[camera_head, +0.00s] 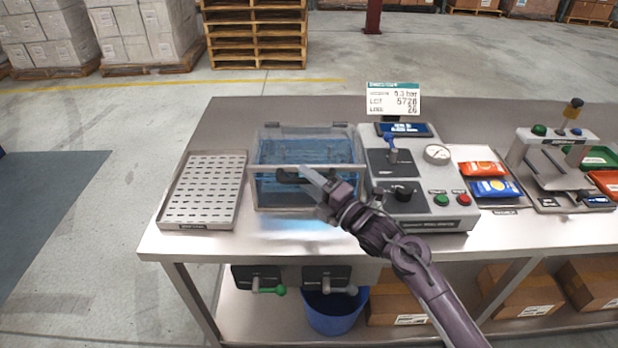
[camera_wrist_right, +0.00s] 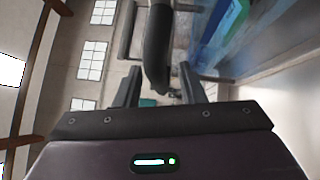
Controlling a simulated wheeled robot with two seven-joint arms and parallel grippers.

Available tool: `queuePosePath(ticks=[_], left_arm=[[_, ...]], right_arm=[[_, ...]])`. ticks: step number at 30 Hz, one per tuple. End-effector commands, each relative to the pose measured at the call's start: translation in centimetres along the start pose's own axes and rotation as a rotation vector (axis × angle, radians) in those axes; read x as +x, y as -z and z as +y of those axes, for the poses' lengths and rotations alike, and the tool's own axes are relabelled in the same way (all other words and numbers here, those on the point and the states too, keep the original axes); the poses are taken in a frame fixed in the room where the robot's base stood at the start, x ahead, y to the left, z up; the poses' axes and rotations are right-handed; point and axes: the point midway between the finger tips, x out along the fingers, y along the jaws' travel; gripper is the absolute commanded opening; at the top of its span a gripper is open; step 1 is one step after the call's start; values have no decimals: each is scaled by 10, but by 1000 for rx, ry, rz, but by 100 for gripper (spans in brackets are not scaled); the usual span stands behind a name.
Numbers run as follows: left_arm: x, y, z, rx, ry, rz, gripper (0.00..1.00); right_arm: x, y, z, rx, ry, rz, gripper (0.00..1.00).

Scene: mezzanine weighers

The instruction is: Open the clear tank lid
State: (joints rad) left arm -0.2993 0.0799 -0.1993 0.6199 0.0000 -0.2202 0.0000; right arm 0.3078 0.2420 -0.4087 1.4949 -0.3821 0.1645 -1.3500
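The clear tank (camera_head: 285,196) with blue contents stands on the steel bench. Its clear lid (camera_head: 305,150) lies down over the top, with hinge parts along the back edge. A dark handle (camera_head: 288,175) sits at the lid's front edge. My right gripper (camera_head: 312,182) is at the front of the tank, beside this handle, and its arm hides part of the front. In the right wrist view the gripper (camera_wrist_right: 162,88) has its fingers apart, with the dark curved handle (camera_wrist_right: 157,45) between them and gaps showing at both sides. My left gripper is out of view.
A perforated tray (camera_head: 203,190) lies left of the tank. A grey control unit (camera_head: 415,190) with gauge, lever and buttons stands close on the right, partly behind my arm. Packets (camera_head: 483,169) and a sealer (camera_head: 550,150) stand farther right. Valves and a blue bucket (camera_head: 335,312) are below.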

Motion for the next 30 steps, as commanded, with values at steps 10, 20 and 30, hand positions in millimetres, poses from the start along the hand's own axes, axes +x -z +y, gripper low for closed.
queuePosePath(ticks=[10,20,30], left_arm=[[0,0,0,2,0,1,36],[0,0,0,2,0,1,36],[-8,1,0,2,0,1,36]], right_arm=[[2,0,0,0,0,0,27],[2,0,0,0,1,0,0],[5,-4,8,16,18,-1,0]])
